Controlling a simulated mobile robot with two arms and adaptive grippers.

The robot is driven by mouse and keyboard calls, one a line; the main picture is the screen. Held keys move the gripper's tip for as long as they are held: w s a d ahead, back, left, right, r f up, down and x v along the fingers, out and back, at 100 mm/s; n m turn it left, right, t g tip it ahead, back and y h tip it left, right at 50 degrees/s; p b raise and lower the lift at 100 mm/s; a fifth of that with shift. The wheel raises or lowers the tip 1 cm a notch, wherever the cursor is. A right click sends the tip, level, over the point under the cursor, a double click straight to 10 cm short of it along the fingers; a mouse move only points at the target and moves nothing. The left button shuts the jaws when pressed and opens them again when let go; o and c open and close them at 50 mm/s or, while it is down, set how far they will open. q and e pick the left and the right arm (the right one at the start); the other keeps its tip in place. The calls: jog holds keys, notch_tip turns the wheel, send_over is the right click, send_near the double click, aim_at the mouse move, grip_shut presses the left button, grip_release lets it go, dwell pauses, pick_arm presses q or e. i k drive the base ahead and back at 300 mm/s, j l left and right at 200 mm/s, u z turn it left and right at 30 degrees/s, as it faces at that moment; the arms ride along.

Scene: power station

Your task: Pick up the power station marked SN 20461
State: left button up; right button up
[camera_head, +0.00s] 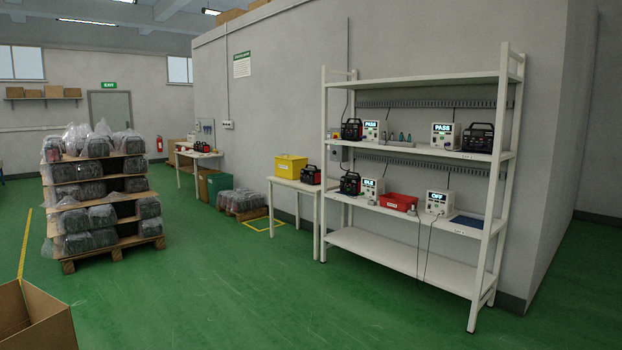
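Several black power stations with red details are in view, and no serial number is readable on any of them. On the white rack's upper loaded shelf, one power station (352,129) is at the left and another power station (478,138) is at the right. A third power station (349,183) is at the left of the shelf below. Another power station (311,175) stands on a small white table (296,184) left of the rack. One more small power station (201,147) shows on a far bench. Neither of my grippers is in view.
The rack (400,247) carries test units reading PASS (371,126), PASS, IDLE and OFF, a red bin (399,202) and a blue mat (468,222). A yellow bin (291,167), a pallet of wrapped goods (110,253) and a cardboard box (45,318) stand left. Green floor ahead is clear.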

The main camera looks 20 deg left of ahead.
aim_at(308, 173)
jog(key=i+j+u, duration=0.25)
jog(key=i, duration=0.3)
jog(key=i+u, duration=0.25)
jog(key=i, duration=0.3)
jog(key=i+u, duration=0.1)
jog(key=i, duration=4.75)
jog(key=j, duration=0.1)
